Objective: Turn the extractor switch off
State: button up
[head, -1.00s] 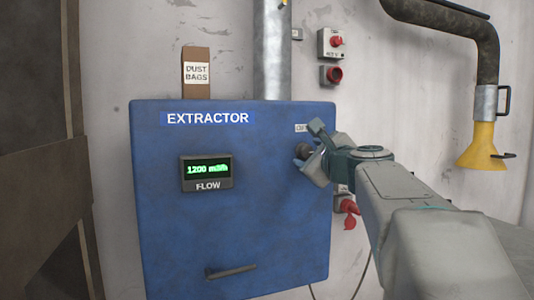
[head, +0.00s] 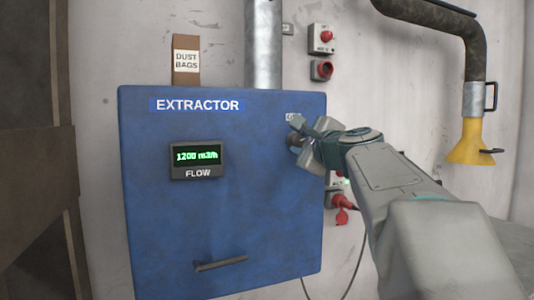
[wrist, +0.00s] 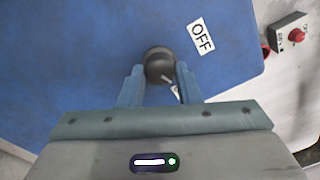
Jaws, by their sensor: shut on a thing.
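The blue extractor cabinet (head: 222,240) stands against the wall, with a lit green flow display (head: 196,157) reading 1200 m3/h. Its dark round switch knob (wrist: 158,62) sits at the upper right of the front, below and left of the OFF label (wrist: 201,37). In the head view the knob is mostly hidden by my gripper (head: 298,138). In the wrist view my gripper (wrist: 160,82) has its two blue fingers on either side of the knob, shut on it. A small light pointer mark shows at the knob's lower right edge.
A red knob box (head: 322,39) and a red socket (head: 321,70) are on the wall right of the duct. A red plug (head: 341,203) is beside the cabinet's right side. A yellow extraction hood (head: 470,143) hangs at right. A handle (head: 221,263) sticks out low on the cabinet.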

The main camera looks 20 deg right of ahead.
jog(key=n+b, duration=0.3)
jog(key=n, duration=0.1)
jog(key=shift+f+b, duration=0.2)
jog(key=shift+b, duration=0.1)
jog(key=n+b, duration=0.3)
jog(key=shift+n, duration=0.3)
jog(key=n+b, duration=0.2)
jog(key=n, duration=0.1)
jog(key=shift+n+y+b, duration=0.4)
jog(key=shift+r+n+b, duration=0.1)
jog(key=shift+n+b, duration=0.75)
jog(key=shift+n, duration=0.85)
jog(key=o, duration=1)
